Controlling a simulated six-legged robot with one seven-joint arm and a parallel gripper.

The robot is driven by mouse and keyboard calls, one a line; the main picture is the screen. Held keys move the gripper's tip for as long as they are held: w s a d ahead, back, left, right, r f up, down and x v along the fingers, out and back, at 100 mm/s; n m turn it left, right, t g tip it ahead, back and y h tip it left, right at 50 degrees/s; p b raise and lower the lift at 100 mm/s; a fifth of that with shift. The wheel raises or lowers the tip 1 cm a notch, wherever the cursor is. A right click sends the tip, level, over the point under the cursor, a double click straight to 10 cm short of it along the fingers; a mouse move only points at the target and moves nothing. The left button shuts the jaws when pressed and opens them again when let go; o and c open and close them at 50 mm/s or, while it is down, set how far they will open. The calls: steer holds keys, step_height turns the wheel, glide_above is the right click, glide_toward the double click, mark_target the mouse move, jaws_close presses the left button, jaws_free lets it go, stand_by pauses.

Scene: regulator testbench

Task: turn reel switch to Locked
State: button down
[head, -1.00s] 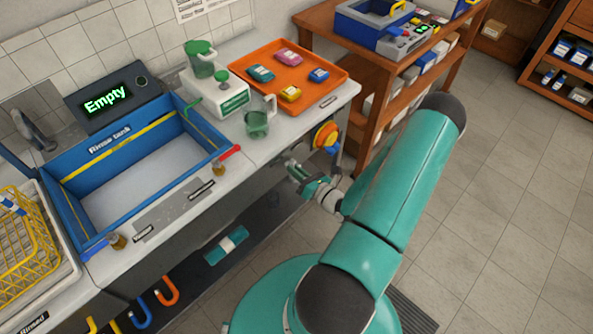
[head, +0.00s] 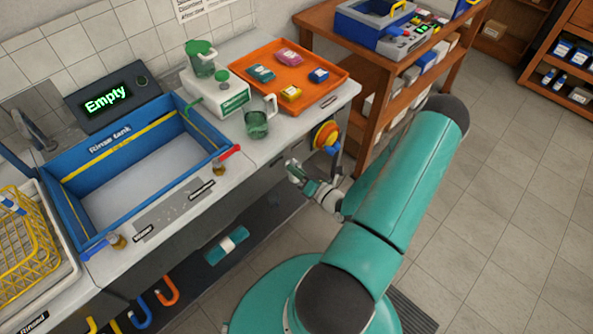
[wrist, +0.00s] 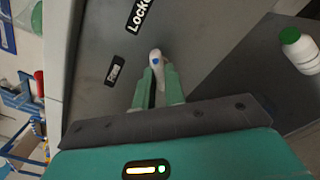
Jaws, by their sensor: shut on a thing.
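The reel switch (wrist: 155,58) shows in the wrist view as a pale lever with a blue dot, on the grey front of the bench. My gripper (wrist: 157,80) is shut on this lever, with one green finger on each side. The lever's tip stands out past the fingertips, and its lower part is hidden between them. A black label reading "Lock..." (wrist: 138,14), cut off by the picture's edge, is above the lever. A second black label (wrist: 115,70), too blurred to read, is to its left. In the head view my gripper (head: 294,172) is at the bench front and hides the switch.
The orange and yellow hose reel (head: 326,136) is on the bench front, just right of my gripper. The blue rinse tank (head: 225,150) and a green-filled jug (head: 257,124) stand on the bench above. A white bottle with a green cap (wrist: 299,50) is at right in the wrist view.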

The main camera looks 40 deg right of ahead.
steer(key=c, duration=1.5)
jaws_free()
steer(key=shift+o, duration=0.2)
steer(key=shift+s, duration=0.15)
steer(key=s, duration=1.3)
steer(key=shift+s+d, duration=0.2)
steer(key=shift+s, duration=0.15)
